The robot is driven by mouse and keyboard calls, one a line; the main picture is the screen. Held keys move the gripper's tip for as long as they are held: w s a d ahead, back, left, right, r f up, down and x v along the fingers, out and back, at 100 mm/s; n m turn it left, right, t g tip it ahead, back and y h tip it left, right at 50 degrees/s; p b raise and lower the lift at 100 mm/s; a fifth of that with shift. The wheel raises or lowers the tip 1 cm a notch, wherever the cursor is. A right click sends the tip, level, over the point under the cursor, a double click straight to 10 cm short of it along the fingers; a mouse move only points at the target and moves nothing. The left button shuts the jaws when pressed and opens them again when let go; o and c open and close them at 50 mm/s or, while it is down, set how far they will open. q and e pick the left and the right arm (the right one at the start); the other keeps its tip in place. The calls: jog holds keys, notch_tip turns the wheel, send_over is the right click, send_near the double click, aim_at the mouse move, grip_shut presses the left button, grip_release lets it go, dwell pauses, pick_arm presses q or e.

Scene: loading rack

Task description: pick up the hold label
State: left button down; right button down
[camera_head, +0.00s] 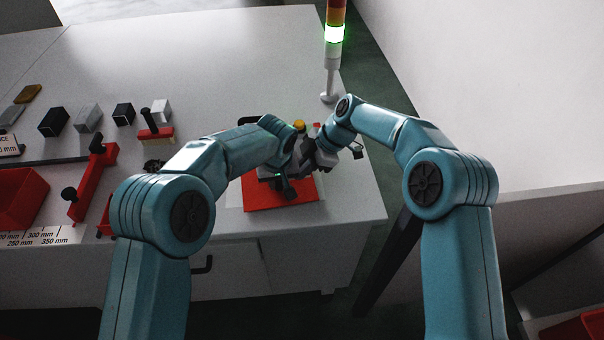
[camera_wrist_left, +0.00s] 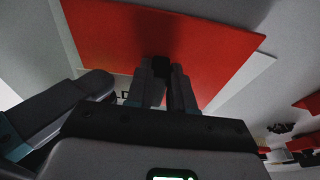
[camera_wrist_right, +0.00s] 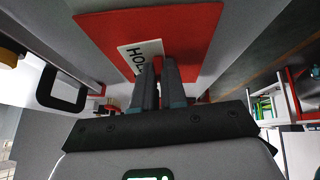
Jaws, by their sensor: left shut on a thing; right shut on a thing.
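The hold label (camera_wrist_right: 137,59) is a white piece with black letters, seen against a red plate (camera_wrist_right: 203,28) in the right wrist view. Part of its lettering shows in the left wrist view (camera_wrist_left: 124,97). The red plate also shows in the head view (camera_head: 283,202) on the bench's right part. My right gripper (camera_wrist_right: 156,62) is shut at the label's edge and seems to hold it; its fingers hide the contact. My left gripper (camera_wrist_left: 162,68) is shut on a small black piece in front of the red plate. In the head view both grippers are close together above the plate.
A signal tower (camera_head: 334,45) with a lit green lamp stands at the bench's back right. Several blocks (camera_head: 88,117), a red bar with black knobs (camera_head: 92,183) and a red bin (camera_head: 18,196) are on the left. The bench's back middle (camera_head: 220,60) is clear.

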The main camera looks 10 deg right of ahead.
jog(key=d, duration=0.5)
jog(key=s+d, duration=0.1)
jog(key=d, duration=0.5)
jog(key=d+r, duration=0.1)
jog(key=d, duration=0.5)
jog(key=shift+s+d, duration=0.25)
jog(key=shift+s, duration=0.15)
jog(key=shift+d+r, duration=0.2)
jog(key=shift+d, duration=0.05)
jog(key=shift+r, duration=2.25)
pick_arm(q)
jog(key=c, duration=0.9)
grip_release()
jog(key=v, duration=1.2)
